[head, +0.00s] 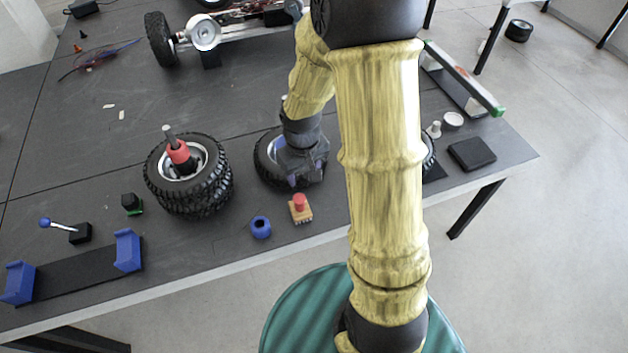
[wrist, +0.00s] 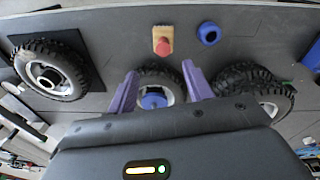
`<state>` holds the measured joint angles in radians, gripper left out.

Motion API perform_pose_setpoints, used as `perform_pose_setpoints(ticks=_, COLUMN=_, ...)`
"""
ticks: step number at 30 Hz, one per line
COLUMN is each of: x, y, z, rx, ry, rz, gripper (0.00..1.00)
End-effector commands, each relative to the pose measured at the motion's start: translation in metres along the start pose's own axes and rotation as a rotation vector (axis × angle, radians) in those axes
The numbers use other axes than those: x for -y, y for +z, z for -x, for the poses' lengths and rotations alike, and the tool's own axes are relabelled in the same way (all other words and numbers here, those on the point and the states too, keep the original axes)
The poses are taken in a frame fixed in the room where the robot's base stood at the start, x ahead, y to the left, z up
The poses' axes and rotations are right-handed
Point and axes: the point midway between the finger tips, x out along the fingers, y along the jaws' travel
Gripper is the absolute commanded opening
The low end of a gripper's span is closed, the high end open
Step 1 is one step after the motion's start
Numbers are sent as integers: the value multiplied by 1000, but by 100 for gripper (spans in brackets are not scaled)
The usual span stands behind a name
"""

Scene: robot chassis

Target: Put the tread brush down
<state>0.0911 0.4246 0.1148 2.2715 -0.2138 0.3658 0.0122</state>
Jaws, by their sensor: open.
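The tread brush (head: 301,209), which I take to be the small tan block with a red knob, stands on the dark table near its front edge. It also shows in the wrist view (wrist: 162,42), beyond my fingertips and apart from them. My gripper (head: 304,180) is open, with its purple fingers spread over a tyred wheel (head: 265,160). In the wrist view my gripper (wrist: 159,78) has that wheel and its blue centre between and below the fingers. I cannot tell whether the fingers touch the wheel. No brush is between them.
A blue ring-like piece (head: 260,228) sits left of the brush. Stacked tyres (head: 195,190) with a red-collared post stand further left. A black tray with blue ends (head: 75,272) lies at the front left. A black square pad (head: 472,153) lies at the right edge.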

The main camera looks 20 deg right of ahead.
Motion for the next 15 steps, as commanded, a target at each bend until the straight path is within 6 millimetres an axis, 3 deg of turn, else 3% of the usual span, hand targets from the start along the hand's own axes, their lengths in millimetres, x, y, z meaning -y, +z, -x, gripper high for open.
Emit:
perform_pose_setpoints(ticks=3, x=4, y=23, z=33, rx=-43, ry=9, rz=-53, gripper=51)
perform_pose_setpoints(ticks=9, x=14, y=63, z=73, rx=-112, ry=0, rz=-148, gripper=51)
perform_pose_setpoints(ticks=15, x=19, y=84, z=87, rx=-144, ry=-13, rz=-197, gripper=51)
